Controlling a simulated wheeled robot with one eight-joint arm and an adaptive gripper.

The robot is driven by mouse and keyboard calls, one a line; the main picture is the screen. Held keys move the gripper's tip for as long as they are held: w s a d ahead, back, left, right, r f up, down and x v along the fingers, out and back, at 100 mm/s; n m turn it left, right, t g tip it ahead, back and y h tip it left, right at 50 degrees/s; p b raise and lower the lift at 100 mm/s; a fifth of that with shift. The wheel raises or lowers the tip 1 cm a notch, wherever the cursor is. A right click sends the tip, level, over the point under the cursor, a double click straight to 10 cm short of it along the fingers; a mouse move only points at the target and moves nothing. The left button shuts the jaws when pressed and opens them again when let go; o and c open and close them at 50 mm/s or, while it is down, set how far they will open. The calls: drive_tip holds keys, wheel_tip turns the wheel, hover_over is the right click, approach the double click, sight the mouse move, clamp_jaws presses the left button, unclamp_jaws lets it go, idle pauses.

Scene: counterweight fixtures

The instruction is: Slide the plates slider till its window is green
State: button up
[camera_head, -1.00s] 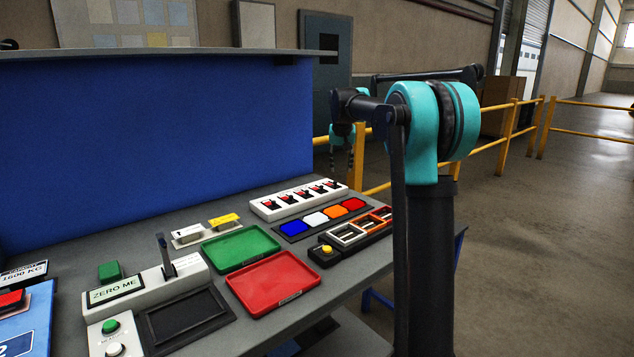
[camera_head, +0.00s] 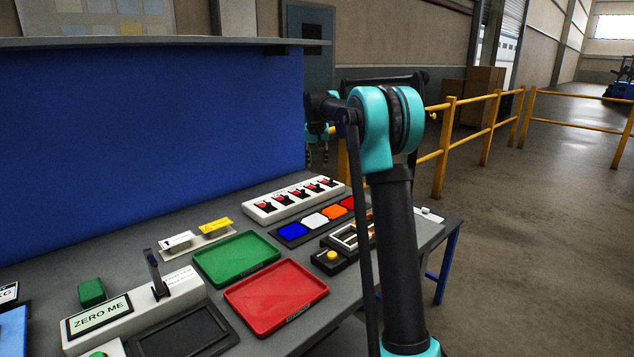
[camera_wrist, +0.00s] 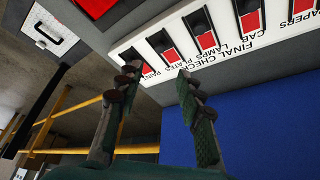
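The white slider panel (camera_head: 293,200) lies on the bench at the back, with a row of dark slider knobs and red windows. In the wrist view, the plates slider (camera_wrist: 160,40) shows a dark knob and a red window (camera_wrist: 170,56), with its label partly readable below. My gripper (camera_wrist: 157,72) is open and empty. Its two fingertips appear around the plates and paint end of the row, apart from the knob as far as I can tell. In the head view, my gripper (camera_head: 318,152) hangs above and behind the panel, partly hidden by my arm.
A colour strip (camera_head: 316,220), green tray (camera_head: 235,258), red tray (camera_head: 275,297) and a yellow-button box (camera_head: 331,257) lie in front of the panel. The blue backboard (camera_head: 140,140) stands behind. Yellow rails (camera_head: 487,130) stand to the right.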

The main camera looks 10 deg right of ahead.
sight(318, 186)
drive_tip(key=x, duration=1.1)
clamp_jaws()
